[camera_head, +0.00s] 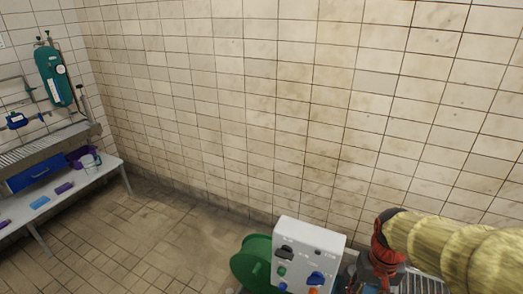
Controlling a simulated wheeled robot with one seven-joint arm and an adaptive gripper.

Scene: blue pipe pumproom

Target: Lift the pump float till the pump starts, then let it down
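A white box (309,250) with dark, green, blue and orange knobs or buttons stands at the bottom, right of centre; I cannot tell if it belongs to the pump. A green round thing (252,264), like a reel or wheel, is beside it on the left. I cannot make out the pump float. A thick yellow ribbed sleeve, seemingly on my arm, comes in from the right and ends at a red and dark part. My gripper (378,272) seems to be below that, at the bottom edge; its fingers are not clear.
A green cylinder (54,75) hangs on the wall above. A metal grating (424,284) shows at bottom right. The tiled floor (150,235) in the middle is clear.

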